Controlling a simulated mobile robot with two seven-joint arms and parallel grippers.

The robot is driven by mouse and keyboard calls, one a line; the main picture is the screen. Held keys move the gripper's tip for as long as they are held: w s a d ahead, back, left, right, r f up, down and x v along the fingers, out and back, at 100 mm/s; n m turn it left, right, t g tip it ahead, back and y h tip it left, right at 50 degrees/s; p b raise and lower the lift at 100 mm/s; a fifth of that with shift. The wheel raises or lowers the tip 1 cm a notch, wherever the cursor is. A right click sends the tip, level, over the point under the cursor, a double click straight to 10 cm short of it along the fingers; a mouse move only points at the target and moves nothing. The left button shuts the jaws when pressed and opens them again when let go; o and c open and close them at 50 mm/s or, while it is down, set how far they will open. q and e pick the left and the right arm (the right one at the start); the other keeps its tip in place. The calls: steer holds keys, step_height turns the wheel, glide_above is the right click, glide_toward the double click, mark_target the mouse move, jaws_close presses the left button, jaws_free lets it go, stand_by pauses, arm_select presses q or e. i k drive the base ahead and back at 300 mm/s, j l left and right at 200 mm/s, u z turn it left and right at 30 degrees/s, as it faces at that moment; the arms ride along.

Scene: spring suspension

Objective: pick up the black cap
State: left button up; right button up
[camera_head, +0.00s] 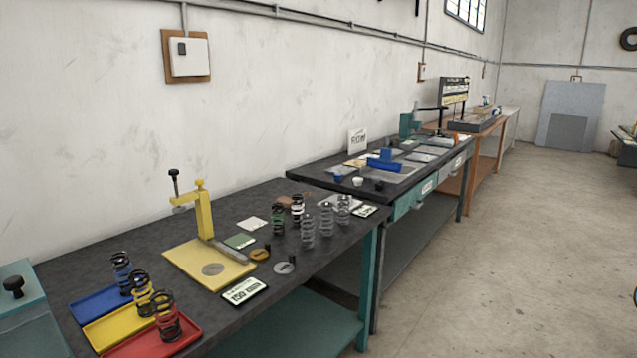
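A small dark piece (379,185), which looks like the black cap, lies near the front edge of the second bench (310,178). It is beside a small white cap (357,181), with a small blue piece (337,177) further left. It is too small in the picture to make out its details. Neither of my grippers is in view.
The nearer dark bench (130,248) holds a yellow press (205,215), several coil springs, and blue, yellow and red trays (185,335). A blue fixture (385,162) stands behind the caps. Open concrete floor (500,250) lies to the right.

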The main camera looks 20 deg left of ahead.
mark_target(380, 186)
steer(key=i+l+u, duration=0.2)
steer(key=i, duration=0.3)
steer(key=i+l+u, duration=0.2)
steer(key=i, duration=0.25)
steer(key=z, duration=4.85)
steer(key=u, duration=2.5)
